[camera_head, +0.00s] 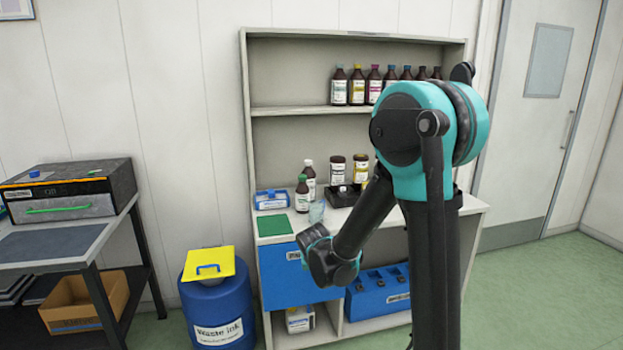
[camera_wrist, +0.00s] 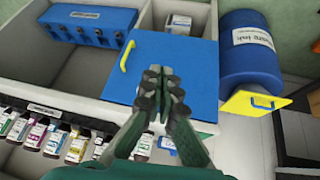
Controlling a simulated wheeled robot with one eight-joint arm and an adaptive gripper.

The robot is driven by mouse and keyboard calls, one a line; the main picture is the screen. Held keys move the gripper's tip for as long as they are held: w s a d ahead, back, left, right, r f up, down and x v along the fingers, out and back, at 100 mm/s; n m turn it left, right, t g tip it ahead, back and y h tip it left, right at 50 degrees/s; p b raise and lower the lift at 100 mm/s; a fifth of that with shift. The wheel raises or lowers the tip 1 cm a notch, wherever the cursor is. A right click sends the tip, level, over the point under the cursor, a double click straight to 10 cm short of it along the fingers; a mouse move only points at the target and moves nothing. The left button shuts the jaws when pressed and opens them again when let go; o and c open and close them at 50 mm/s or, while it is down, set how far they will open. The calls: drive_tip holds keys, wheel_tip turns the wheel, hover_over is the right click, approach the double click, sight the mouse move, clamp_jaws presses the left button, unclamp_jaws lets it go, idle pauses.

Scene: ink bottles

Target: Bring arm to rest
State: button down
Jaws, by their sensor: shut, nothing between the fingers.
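My gripper (camera_wrist: 159,82) shows in the wrist view with its fingers together and nothing between them. In that view it lies in front of a blue cabinet door (camera_wrist: 195,75) with a yellow handle (camera_wrist: 127,56). In the head view my arm is bent, and its wrist end hangs in front of the blue door (camera_head: 285,275). The fingers are hidden there.
A shelf unit (camera_head: 345,111) holds several ink bottles (camera_head: 339,88). More bottles (camera_head: 302,194) stand on its counter beside a green mat (camera_head: 275,225). A blue waste ink barrel (camera_head: 217,305) with a yellow lid stands left. A dark bench (camera_head: 60,245) is farther left. Green floor is clear at right.

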drive_tip(key=s+d+g, duration=0.1)
drive_tip(key=s+d, duration=0.7)
drive_tip(key=s, duration=0.3)
drive_tip(key=s+d+m+g, duration=0.1)
drive_tip(key=s+d, duration=0.8)
drive_tip(key=s, duration=0.3)
drive_tip(key=shift+d+r+y, duration=0.15)
drive_tip(key=shift+r+y, duration=0.05)
drive_tip(key=shift+y, duration=0.1)
